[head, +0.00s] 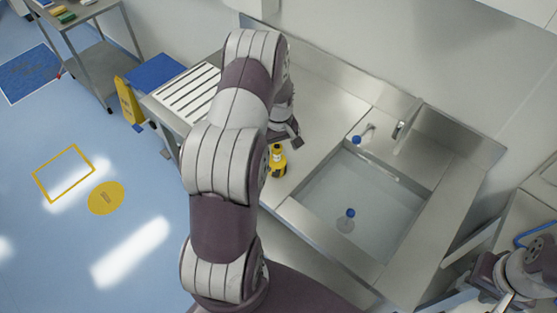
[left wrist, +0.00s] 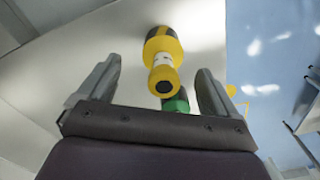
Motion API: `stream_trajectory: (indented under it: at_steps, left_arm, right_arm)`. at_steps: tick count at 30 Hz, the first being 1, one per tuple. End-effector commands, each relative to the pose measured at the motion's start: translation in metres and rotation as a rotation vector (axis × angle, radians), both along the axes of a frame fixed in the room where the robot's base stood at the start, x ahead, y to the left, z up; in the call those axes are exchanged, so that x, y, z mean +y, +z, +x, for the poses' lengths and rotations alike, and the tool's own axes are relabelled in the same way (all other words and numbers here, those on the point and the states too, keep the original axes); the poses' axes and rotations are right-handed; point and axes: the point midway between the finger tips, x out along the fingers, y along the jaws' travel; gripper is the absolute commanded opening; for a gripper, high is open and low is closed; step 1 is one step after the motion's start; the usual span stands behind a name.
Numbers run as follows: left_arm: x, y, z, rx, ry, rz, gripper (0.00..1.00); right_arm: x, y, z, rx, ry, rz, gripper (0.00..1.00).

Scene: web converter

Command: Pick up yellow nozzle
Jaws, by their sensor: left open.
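The yellow nozzle (head: 278,160), with black parts, stands on the steel counter just left of the sink. In the left wrist view the yellow nozzle (left wrist: 162,48) has a white band and a dark end facing me. My left gripper (head: 287,133) is by the nozzle, partly hidden behind my own arm in the head view. In the left wrist view my left gripper (left wrist: 158,80) is open, with one finger on each side of the nozzle's line and no contact visible. My right gripper (head: 505,285) is at the lower right corner, partly cut off; its jaws are unclear.
A green part (left wrist: 177,103) shows just below the nozzle in the left wrist view. The sink (head: 375,195) has a blue-topped item (head: 350,213) in it and another blue-topped item (head: 356,140) at its rim. A faucet (head: 401,129) stands behind. A yellow floor sign (head: 128,101) stands left.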

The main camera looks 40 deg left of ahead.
Motion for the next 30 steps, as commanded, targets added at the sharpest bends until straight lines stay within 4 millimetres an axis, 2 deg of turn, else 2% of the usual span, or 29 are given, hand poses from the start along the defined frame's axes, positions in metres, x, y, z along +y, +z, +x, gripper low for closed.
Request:
stream_trajectory:
  at_steps: [5,9,16,21,22,30]
  left_arm:
    - [0.004,-0.026,-0.004,0.005,0.001,-0.003,0.93]
    - [0.004,-0.048,-0.002,0.001,0.000,0.000,0.93]
    - [0.004,-0.053,-0.002,0.000,-0.001,0.000,0.93]
    - [0.004,-0.052,-0.002,0.000,-0.001,0.000,0.37]
    - [0.004,-0.052,-0.002,0.000,-0.001,0.000,0.29]
    - [0.004,-0.052,-0.002,-0.001,-0.001,0.001,0.29]
  right_arm:
    - [0.000,0.027,0.000,0.000,0.000,0.000,0.37]
    - [0.000,0.029,0.000,0.000,0.000,0.000,0.37]
    - [0.000,0.027,0.000,0.000,0.000,0.000,0.37]
    - [0.000,0.027,0.000,0.000,0.000,0.000,0.37]
    - [0.000,0.027,0.000,0.000,0.000,0.000,0.37]
    - [0.000,0.026,0.000,0.000,0.000,0.000,0.37]
